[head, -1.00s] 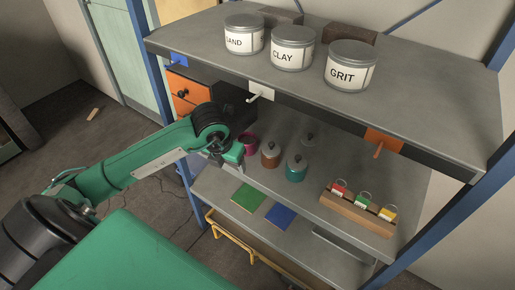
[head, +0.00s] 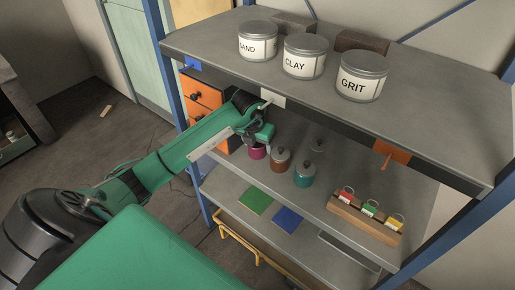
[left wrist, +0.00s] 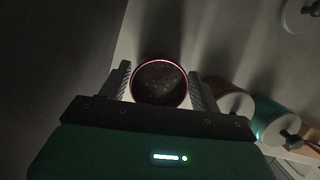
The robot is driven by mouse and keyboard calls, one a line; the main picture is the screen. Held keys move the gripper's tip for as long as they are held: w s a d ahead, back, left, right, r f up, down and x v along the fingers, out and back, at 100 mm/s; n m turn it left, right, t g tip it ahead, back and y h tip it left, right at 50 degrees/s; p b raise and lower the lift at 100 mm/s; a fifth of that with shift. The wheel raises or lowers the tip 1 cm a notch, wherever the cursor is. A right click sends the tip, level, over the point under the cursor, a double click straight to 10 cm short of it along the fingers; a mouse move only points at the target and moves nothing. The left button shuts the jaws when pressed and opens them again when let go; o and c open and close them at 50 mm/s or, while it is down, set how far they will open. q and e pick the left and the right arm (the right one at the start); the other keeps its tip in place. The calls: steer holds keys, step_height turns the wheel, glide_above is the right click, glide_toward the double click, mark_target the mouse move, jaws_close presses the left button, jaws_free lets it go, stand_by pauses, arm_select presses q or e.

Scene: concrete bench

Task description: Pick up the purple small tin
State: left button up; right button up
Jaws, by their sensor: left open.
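The purple small tin (head: 257,152) stands on the middle shelf at its left end, partly hidden behind my left gripper (head: 262,138) in the head view. In the left wrist view the tin shows as a round dark top with a pinkish-purple rim (left wrist: 160,82). My left gripper is open, and its two fingers (left wrist: 160,88) stand on either side of the tin in that view. I cannot tell whether a finger touches it. My right gripper is not in view.
A brown tin (head: 280,160) and a teal tin (head: 304,174) stand just right of the purple one. The upper shelf (head: 215,50) hangs over them, with hooks along its front edge. A wooden rack (head: 362,220) with padlocks stands further right.

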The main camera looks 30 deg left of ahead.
arm_select(q)
steer(key=shift+w+f, duration=0.15)
steer(key=shift+f, duration=0.45)
steer(key=c, duration=0.8)
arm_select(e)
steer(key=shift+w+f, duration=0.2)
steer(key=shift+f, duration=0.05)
